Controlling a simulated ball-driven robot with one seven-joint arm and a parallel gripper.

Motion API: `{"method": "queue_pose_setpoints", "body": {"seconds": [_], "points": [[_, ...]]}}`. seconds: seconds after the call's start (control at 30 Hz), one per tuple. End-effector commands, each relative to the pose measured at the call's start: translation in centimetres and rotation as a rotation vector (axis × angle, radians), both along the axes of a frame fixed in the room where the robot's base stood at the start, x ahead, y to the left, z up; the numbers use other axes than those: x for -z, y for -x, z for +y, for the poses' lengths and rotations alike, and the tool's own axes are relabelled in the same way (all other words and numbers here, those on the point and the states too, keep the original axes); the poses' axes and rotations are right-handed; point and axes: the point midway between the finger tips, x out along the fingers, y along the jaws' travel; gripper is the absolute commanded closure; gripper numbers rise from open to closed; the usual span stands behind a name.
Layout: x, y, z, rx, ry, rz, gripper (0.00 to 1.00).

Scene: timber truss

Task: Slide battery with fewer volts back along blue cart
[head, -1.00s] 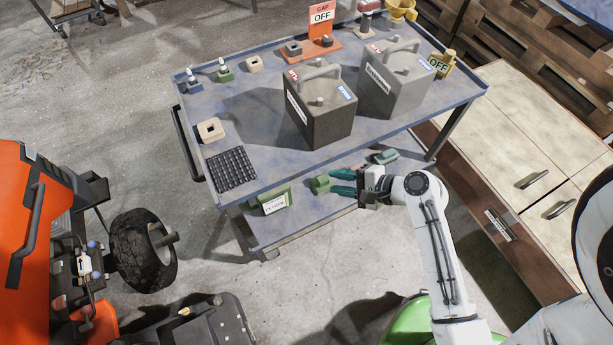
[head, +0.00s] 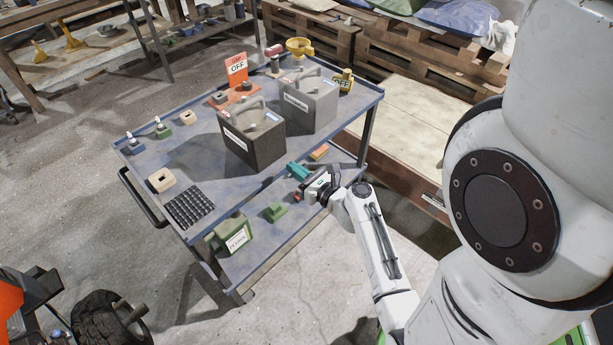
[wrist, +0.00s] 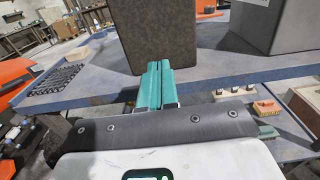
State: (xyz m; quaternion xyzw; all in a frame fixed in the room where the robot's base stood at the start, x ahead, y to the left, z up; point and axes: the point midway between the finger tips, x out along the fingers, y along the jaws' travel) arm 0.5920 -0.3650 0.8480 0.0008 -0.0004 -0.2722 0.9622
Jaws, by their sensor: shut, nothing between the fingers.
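Two box-shaped batteries with top handles stand upright on the blue cart (head: 150,205). The dark battery (head: 262,152) is nearer the middle; the lighter grey battery (head: 318,112) stands to its right. Both carry white labels, too small to read for volts. My gripper (head: 292,168) is at the cart's front edge, right of the dark battery's front corner. In the wrist view, the teal fingers (wrist: 157,80) are pressed together and point at the lower part of the dark battery (wrist: 150,35). I cannot tell whether they touch it. The grey battery (wrist: 250,25) is at the right.
A black grid mat (head: 188,207) lies at the cart's left end. The lower shelf holds green items (head: 275,211).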

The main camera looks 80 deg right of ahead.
Motion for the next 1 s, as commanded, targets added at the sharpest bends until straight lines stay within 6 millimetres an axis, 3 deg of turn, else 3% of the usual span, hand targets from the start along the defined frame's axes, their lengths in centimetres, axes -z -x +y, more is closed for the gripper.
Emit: {"method": "queue_pose_setpoints", "body": {"seconds": [0.1, 0.33, 0.87, 1.0], "points": [[-0.2, -2.0, -1.3, -0.001, 0.001, -0.001, 1.0], [-0.1, -4.7, -2.9, -0.001, 0.002, 0.0, 1.0], [0.0, -5.6, -3.4, -0.001, 0.002, 0.001, 1.0], [0.1, -6.9, -4.2, -0.004, 0.004, 0.001, 1.0]]}}
